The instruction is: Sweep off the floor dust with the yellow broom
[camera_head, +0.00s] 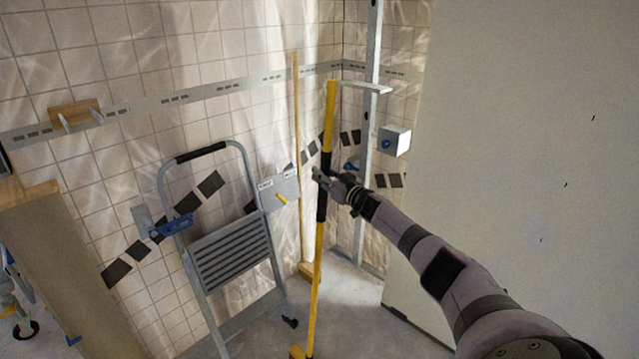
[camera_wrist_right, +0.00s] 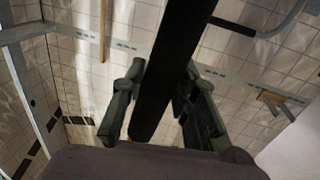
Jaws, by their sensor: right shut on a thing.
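The yellow broom (camera_head: 315,285) stands nearly upright in the head view, with a black grip section on its yellow handle. Its yellow foot is at the bottom edge of the picture, partly cut off. My right gripper (camera_head: 325,183) is shut on the broom's black handle section. In the right wrist view the two fingers (camera_wrist_right: 158,105) are on either side of the dark handle (camera_wrist_right: 170,60). My left gripper is not in view. I cannot make out the floor dust.
A grey step ladder (camera_head: 232,255) stands against the tiled wall to the left of the broom. A wooden pole (camera_head: 297,130) with a wooden foot leans at the wall behind. A large pale panel (camera_head: 520,150) fills the right side. Grey floor (camera_head: 350,300) shows around the broom.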

